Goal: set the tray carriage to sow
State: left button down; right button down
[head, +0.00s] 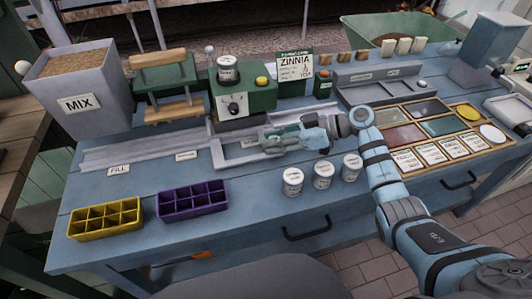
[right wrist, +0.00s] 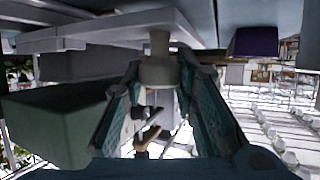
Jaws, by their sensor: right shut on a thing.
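The tray carriage (head: 222,158) is a pale grey open frame on the grey rail (head: 130,153) that runs along the blue bench. It stands at the right part of the rail, below the green seeder (head: 232,103), with no tray visible in it. My right gripper (head: 272,139) lies over the carriage's right part and hides some of it. In the right wrist view its fingers (right wrist: 158,90) are shut on a grey-beige knob (right wrist: 157,72) below a pale grey plate. A FILL label (head: 119,169) stands at the rail's left; a small label (head: 186,156) further right is unreadable. My left gripper is out of view.
A yellow tray (head: 104,219) and a purple tray (head: 192,200) stand at the front left. Several white pots, including one pot (head: 292,181), stand before the carriage. A MIX hopper (head: 82,88) is at the left. The rail left of the carriage is clear.

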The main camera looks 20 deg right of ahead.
jog(key=shift+d+b, duration=0.4)
jog(key=shift+d, duration=0.85)
jog(key=c, duration=1.3)
grip_release()
jog(key=v, duration=1.2)
jog(key=shift+a+r, duration=0.1)
jog(key=shift+r, duration=0.05)
